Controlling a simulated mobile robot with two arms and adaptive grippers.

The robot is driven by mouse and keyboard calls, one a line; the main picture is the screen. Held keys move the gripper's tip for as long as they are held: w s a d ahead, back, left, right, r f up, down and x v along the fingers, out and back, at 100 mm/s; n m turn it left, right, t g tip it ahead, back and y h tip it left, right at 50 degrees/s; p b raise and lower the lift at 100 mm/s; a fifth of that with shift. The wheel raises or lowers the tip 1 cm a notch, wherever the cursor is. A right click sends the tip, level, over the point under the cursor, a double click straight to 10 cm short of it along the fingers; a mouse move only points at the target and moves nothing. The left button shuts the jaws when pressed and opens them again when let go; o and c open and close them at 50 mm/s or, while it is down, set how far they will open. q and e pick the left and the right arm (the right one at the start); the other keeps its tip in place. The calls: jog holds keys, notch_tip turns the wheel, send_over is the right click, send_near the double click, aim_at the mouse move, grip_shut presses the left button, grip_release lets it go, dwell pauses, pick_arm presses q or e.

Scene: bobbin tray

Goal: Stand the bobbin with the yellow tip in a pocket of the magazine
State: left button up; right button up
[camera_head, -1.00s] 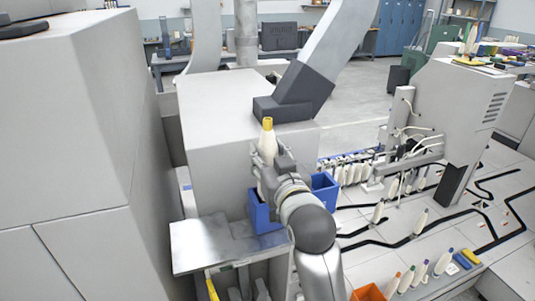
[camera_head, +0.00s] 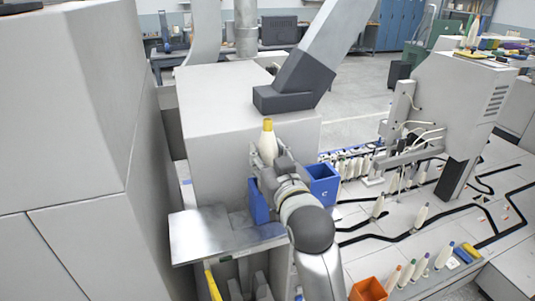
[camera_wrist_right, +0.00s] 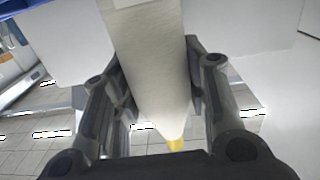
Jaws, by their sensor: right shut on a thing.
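The bobbin with the yellow tip (camera_head: 268,143) is cream white and stands upright, tip up, in my right gripper (camera_head: 272,165) in the head view. The gripper is shut on it, above and behind the metal plate. In the right wrist view, the bobbin's pale body (camera_wrist_right: 150,65) lies between the two fingers (camera_wrist_right: 155,95), with the yellow tip (camera_wrist_right: 175,145) towards the bottom. Its lower part is hidden by my gripper in the head view. I cannot tell for certain which structure is the magazine. My left gripper is not in view.
Blue bins (camera_head: 259,203) (camera_head: 323,184) flank my right wrist, and a bare metal plate (camera_head: 198,236) lies at lower left. A large grey cabinet (camera_head: 75,120) fills the left. Several bobbins stand at right, near an orange bin (camera_head: 367,289).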

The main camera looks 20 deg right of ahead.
jog(key=shift+f+b, duration=0.85)
jog(key=shift+f, duration=0.75)
jog(key=o, duration=1.1)
jog(key=shift+o, duration=0.2)
jog(key=shift+s, duration=0.1)
